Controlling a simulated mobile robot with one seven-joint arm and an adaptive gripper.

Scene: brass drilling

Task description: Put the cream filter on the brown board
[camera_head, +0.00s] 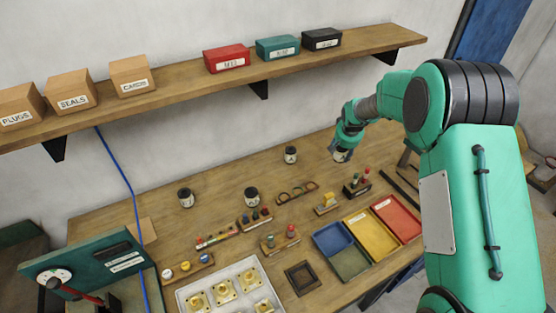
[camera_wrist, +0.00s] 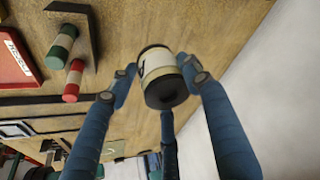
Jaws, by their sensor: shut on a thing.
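A cream filter (camera_wrist: 158,70), a short cylinder with a cream band and dark ends, is between the fingers of my gripper (camera_wrist: 157,72) in the wrist view. The fingers are shut on its sides. In the head view my gripper (camera_head: 343,146) is over the back right of the bench, and a little of the filter (camera_head: 341,156) shows beneath it. I cannot tell how far the filter is from the bench top. A dark brown square board (camera_head: 302,278) with a raised rim lies empty near the front middle of the bench, well in front of my gripper.
Three similar dark-and-cream cylinders (camera_head: 252,196) stand on the bench (camera_head: 225,177). Blue, yellow and red trays (camera_head: 370,233) lie right of the board, and a pale tray of brass parts (camera_head: 187,295) lies left of it. Small racks stand behind. A shelf (camera_head: 180,85) runs above.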

